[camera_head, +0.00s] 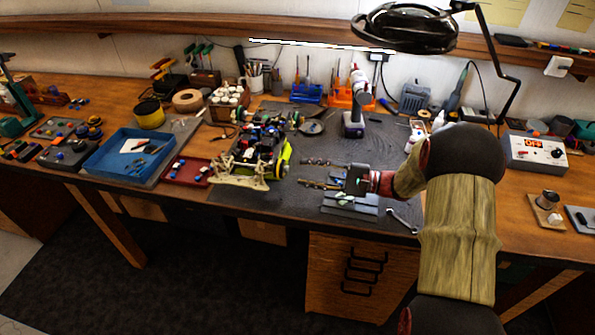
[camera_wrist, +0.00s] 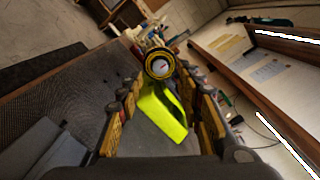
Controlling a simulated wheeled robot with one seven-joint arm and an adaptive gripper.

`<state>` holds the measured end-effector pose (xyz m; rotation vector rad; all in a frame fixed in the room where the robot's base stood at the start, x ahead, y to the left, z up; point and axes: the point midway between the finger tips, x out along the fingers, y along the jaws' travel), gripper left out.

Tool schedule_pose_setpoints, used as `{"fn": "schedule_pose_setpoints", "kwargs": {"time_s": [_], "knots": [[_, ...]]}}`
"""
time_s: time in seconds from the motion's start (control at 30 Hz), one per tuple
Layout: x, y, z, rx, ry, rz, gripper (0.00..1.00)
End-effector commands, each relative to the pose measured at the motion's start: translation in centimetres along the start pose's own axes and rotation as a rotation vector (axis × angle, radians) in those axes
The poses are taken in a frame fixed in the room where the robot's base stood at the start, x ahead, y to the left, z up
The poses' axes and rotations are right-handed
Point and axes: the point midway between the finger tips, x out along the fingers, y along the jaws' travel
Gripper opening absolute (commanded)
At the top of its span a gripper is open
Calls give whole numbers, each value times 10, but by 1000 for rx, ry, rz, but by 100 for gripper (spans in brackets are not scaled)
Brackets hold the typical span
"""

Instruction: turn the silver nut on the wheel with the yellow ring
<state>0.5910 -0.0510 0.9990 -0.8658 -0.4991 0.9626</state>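The RC racecar (camera_head: 258,155) stands on the dark work mat, with a bright yellow-green body panel (camera_head: 285,157) on its right side. In the wrist view the wheel with the yellow ring (camera_wrist: 148,75) faces me, above the yellow-green panel (camera_wrist: 160,118). A small pale, silvery centre (camera_wrist: 160,66), seemingly the nut, shows inside the ring; its shape is too small to tell. My gripper (camera_head: 315,175) is to the right of the car, pointing towards it. In the wrist view my gripper (camera_wrist: 163,112) is open, fingers on either side, with the wheel ahead of the fingertips. Nothing is held.
A grey metal block (camera_head: 350,203) and a wrench (camera_head: 403,220) lie near the mat's front edge. A cordless driver (camera_head: 354,122) stands behind my gripper. A red tray (camera_head: 190,181) and a blue tray (camera_head: 100,160) are left of the car. A magnifier lamp (camera_head: 405,28) hangs above.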

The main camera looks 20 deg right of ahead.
Motion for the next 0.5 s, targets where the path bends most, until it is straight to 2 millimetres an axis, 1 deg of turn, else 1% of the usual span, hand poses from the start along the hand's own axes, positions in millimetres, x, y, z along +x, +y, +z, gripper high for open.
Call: {"fn": "schedule_pose_setpoints", "kwargs": {"time_s": [0.03,0.2,0.3,0.4,0.5], "knots": [[-12,-1,-1,0,3,-2,36],[-46,0,-1,1,3,-2,36],[-61,0,-1,0,3,-2,36],[-71,0,0,0,0,-1,36],[-77,0,0,0,1,-1,36]]}}
